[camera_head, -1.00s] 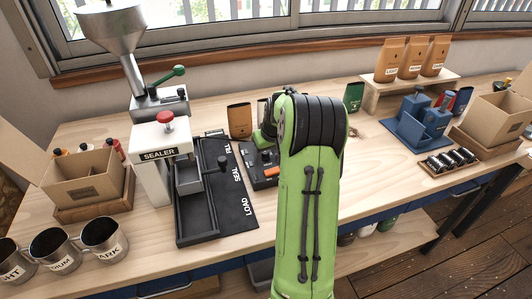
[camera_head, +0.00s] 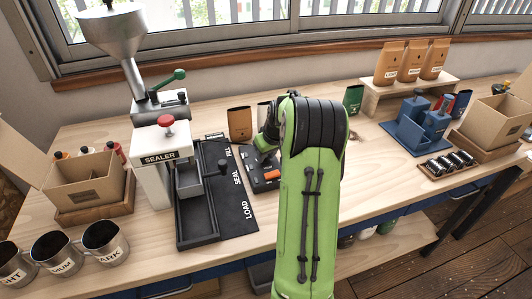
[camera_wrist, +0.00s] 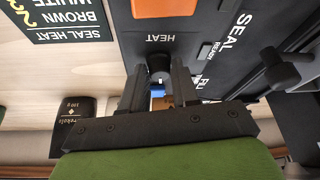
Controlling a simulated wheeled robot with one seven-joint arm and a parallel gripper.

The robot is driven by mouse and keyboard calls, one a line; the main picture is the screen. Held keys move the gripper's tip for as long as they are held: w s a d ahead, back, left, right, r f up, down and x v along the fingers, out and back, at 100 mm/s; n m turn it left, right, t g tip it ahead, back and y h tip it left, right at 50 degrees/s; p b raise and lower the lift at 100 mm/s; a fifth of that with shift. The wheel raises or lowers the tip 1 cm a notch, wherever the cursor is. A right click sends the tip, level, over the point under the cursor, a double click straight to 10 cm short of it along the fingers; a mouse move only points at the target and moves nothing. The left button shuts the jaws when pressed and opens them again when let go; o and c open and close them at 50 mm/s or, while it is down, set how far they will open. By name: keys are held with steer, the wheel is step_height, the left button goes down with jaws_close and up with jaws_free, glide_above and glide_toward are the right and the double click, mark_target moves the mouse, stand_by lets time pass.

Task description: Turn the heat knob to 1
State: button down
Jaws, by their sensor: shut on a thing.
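The heat knob (camera_wrist: 160,64) is a dark round knob under the word HEAT on a dark control panel (camera_wrist: 205,25) in the wrist view. My gripper (camera_wrist: 160,85) has its two dark fingers on either side of the knob and is shut on it. The knob's pointer and the numbers around it cannot be read. In the head view the panel (camera_head: 262,183) lies right of the sealer and my arm partly covers it; the knob is hidden there.
An orange block (camera_wrist: 163,7) sits on the panel beyond the HEAT label. A printed SEAL HEAT card (camera_wrist: 72,18) lies to the left. A black lever (camera_wrist: 280,70) stands close on the right. The sealer (camera_head: 160,155) and a brown pouch (camera_head: 240,124) stand nearby.

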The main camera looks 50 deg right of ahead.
steer(key=n+y+p, duration=0.1)
steer(key=n, duration=0.2)
steer(key=n+y+p, duration=0.1)
steer(key=n+p, duration=0.1)
steer(key=n, duration=0.1)
steer(key=shift+d+r, duration=0.15)
steer(key=shift+d, duration=0.05)
steer(key=shift+d+n+g+y+p, duration=0.15)
steer(key=shift+n+y+p, duration=0.35)
steer(key=shift+n+p, duration=0.55)
steer(key=shift+a+n+g+y+p, duration=0.1)
steer(key=shift+n+g+y+p, duration=0.3)
steer(key=shift+n+p, duration=0.65)
steer(key=shift+n, duration=0.4)
steer(key=c, duration=0.9)
jaws_free()
steer(key=shift+t, duration=0.25)
steer(key=p+v, duration=0.2)
steer(key=v, duration=0.5)
steer(key=p+v, duration=0.2)
steer(key=v, duration=0.6)
steer(key=shift+d+r, duration=0.2)
steer(key=shift+d, duration=0.1)
